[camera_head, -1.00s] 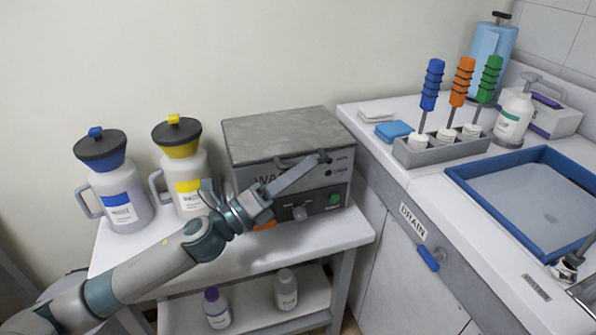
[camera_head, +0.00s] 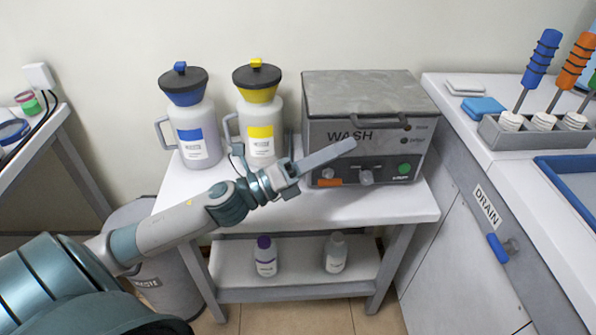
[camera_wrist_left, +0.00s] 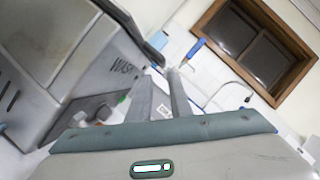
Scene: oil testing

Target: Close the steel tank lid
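The steel wash tank (camera_head: 368,150) stands on the white table. Its grey lid (camera_head: 365,95) lies flat on top, with no visible gap under it. A dark bar handle (camera_head: 372,123) runs along the front edge of the lid. The tank also shows at the left of the left wrist view (camera_wrist_left: 100,78). My left gripper (camera_head: 350,146) is in front of the tank, below and left of the handle, apart from it. In the left wrist view its fingers (camera_wrist_left: 161,72) show a narrow gap with nothing between them. My right gripper is out of view.
A blue-labelled jug (camera_head: 196,130) and a yellow-labelled jug (camera_head: 259,125) stand left of the tank. Two small bottles stand on the lower shelf (camera_head: 300,285). The sink counter (camera_head: 465,150) is close on the right. Clear tabletop lies in front of the tank.

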